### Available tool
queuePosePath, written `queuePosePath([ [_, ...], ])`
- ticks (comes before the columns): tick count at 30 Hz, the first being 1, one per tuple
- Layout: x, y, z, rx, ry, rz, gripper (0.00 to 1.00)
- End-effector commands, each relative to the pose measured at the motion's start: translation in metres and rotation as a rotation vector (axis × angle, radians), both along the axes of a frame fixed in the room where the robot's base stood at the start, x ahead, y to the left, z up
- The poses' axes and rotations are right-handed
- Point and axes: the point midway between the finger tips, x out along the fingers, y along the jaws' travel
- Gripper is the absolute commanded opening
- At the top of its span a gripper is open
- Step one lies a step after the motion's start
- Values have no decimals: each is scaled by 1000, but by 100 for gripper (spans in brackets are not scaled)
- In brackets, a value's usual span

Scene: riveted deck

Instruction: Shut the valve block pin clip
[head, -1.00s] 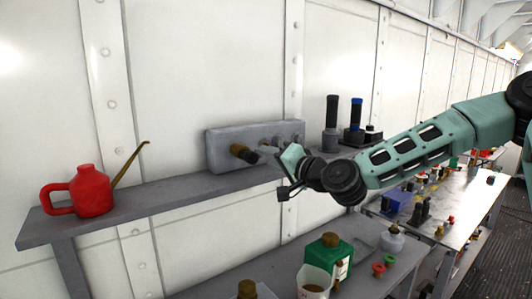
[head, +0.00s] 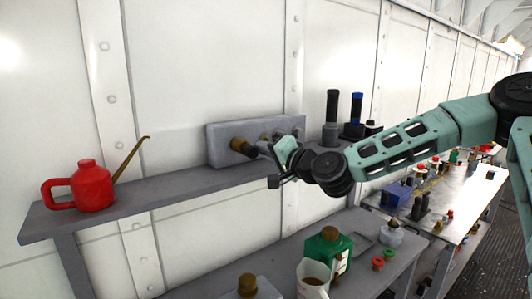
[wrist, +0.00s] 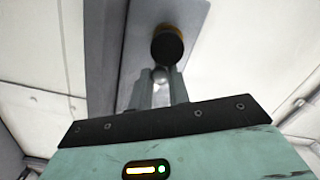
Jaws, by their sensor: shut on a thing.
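The grey valve block (head: 222,140) stands on the wall shelf. Grey fittings and a brass-coloured fitting (head: 238,144) stick out from its front. In the wrist view the block (wrist: 192,18) lies beyond my fingers, with a dark, brass-edged round fitting (wrist: 166,47) in front of it. My gripper (head: 262,149) is at the block's front, right of the brass fitting. In the wrist view my gripper (wrist: 160,88) is shut on a small grey round-ended part (wrist: 160,75), apparently the pin clip. The clip's far end and its exact position are hidden.
A red oil can (head: 92,187) with a long spout stands at the shelf's left end. Black and blue-topped tools (head: 354,112) stand right of the block. A lower bench holds a green container (head: 328,250) and a white jug (head: 312,275). The shelf between can and block is clear.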

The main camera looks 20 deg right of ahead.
Motion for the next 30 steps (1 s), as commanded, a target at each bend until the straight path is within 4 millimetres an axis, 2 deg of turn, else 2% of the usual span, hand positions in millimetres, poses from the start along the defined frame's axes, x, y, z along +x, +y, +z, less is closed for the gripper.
queuePosePath([
  [6, 0, 0, -3, 264, 84, -1, 0],
  [9, 0, 0, -1, 337, 109, 0, 0],
  [19, 0, 0, 0, 357, 116, 0, 0],
  [20, 0, 0, 0, 357, 116, 0, 26],
  [21, 0, 0, 0, 357, 116, 0, 37],
  [30, -1, 0, 0, 356, 115, -1, 40],
])
